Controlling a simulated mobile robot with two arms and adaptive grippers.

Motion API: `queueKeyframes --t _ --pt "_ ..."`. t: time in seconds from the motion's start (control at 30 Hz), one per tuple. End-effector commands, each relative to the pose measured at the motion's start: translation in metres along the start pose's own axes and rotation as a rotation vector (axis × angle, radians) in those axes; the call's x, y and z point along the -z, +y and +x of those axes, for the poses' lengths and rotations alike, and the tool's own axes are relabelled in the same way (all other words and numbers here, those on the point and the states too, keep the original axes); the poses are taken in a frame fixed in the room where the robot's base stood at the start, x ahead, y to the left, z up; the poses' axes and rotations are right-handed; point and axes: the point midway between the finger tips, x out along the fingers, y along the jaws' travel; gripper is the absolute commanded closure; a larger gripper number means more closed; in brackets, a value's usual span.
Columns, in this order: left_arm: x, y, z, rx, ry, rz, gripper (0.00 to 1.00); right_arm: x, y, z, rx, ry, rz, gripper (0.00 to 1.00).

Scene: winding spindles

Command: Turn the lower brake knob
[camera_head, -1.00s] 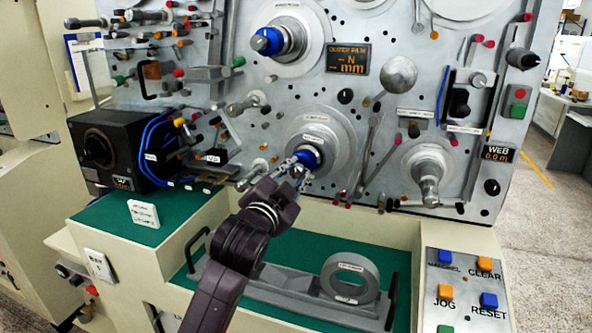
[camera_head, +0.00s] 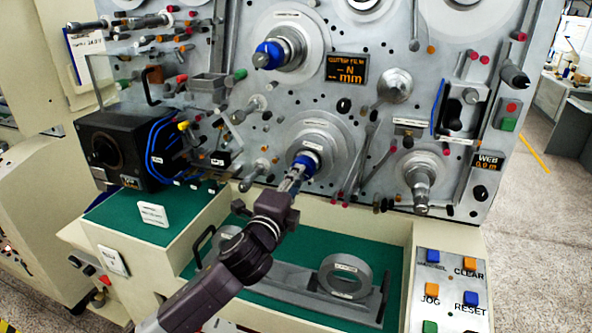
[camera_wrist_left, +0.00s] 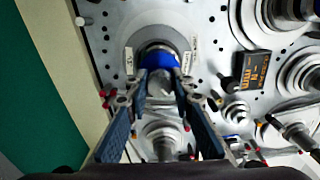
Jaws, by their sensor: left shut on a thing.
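The lower brake knob (camera_head: 307,160) is the blue-ringed knob on the lower round hub of the grey machine panel. In the left wrist view the blue ring (camera_wrist_left: 160,59) and a grey end piece show between the fingers. My left gripper (camera_head: 299,172) reaches up to it from below. Its two fingers (camera_wrist_left: 160,84) lie on either side of the knob's front end and are shut on it. The fingers hide part of the knob in the head view. My right gripper is not in view.
An upper blue-ringed knob (camera_head: 270,54) sits above on the same panel. A dark box with blue cables (camera_head: 122,150) stands at left. Labelled buttons (camera_head: 451,280) are at lower right.

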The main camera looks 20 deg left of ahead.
Motion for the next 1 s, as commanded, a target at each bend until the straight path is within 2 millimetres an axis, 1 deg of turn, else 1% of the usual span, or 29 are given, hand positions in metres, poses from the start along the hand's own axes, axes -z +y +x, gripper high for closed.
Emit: queueKeyframes --t 0.03,0.1,0.5,0.73,1.0 --pt "0.000 -0.004 0.000 -0.002 0.001 0.050 1.00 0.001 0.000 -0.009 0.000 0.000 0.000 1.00" --pt "-0.001 -0.004 0.000 -0.002 0.000 0.115 1.00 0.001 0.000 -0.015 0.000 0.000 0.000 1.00" --pt "-0.001 -0.002 0.000 -0.002 0.000 0.427 1.00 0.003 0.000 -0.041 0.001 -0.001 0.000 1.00" --pt "0.000 -0.001 0.000 -0.001 0.000 0.530 1.00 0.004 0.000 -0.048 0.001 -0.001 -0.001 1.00" --pt "0.000 0.000 0.000 -0.001 0.000 0.575 1.00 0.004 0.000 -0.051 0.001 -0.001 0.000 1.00"
